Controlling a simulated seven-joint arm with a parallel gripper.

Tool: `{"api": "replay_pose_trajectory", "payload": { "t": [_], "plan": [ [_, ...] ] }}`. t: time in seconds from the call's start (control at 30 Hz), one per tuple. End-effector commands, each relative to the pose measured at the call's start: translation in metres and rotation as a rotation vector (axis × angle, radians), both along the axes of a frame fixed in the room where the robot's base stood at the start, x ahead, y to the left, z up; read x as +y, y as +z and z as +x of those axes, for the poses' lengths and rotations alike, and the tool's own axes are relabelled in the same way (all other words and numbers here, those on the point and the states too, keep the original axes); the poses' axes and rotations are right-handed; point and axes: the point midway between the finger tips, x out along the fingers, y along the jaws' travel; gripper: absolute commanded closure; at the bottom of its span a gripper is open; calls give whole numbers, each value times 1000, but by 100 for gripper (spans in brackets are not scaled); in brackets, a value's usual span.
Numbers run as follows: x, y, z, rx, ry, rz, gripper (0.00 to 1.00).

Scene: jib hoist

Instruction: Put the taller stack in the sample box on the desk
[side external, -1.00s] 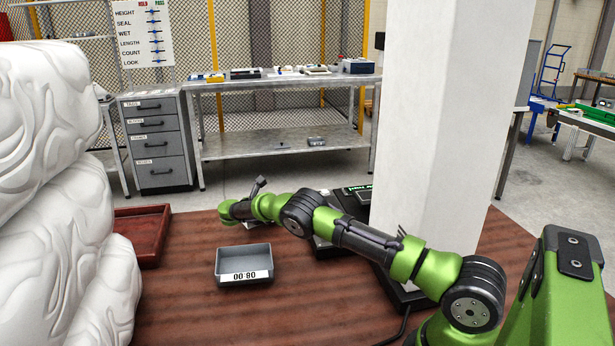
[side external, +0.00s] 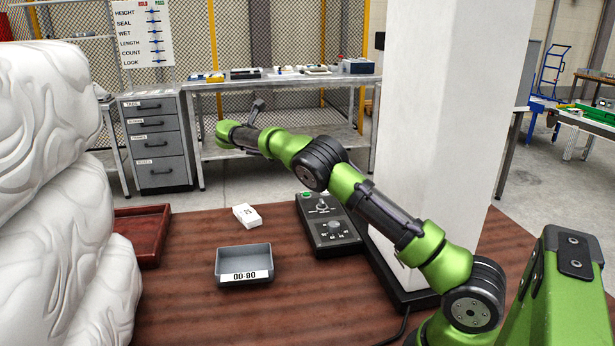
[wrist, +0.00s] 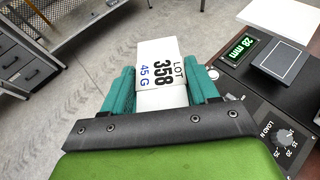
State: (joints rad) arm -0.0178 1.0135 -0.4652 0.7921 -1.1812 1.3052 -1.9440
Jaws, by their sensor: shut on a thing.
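My gripper (wrist: 162,88) has its two teal fingers shut on a white block (wrist: 160,60) marked "LOT 358 45 G" in the wrist view. Whether it is one piece or a stack is unclear. In the side view the wrist end of my arm is raised well above the desk; the fingers and held block are hidden there. Another white block or low stack (side external: 247,215) with dark print lies on the desk. The grey open box (side external: 244,268), with digits on its front label, stands nearer the camera and looks empty.
A dark control box with dials (side external: 328,225) stands right of the grey box. A thick white pillar (side external: 430,120) rises behind my arm. A red-brown tray (side external: 150,232) and large white wrapped bulk (side external: 60,200) occupy the left. The wrist view shows a "29 mm" display (wrist: 241,49).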

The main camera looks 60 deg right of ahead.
Motion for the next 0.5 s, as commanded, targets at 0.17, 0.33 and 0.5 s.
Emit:
{"api": "replay_pose_trajectory", "payload": {
  "t": [0.17,0.33,0.5],
  "plan": [
    [-15,11,12,-5,159,-1,77],
    [-22,14,26,-5,366,2,77],
    [-15,13,39,-6,611,3,77]
  ]
}}
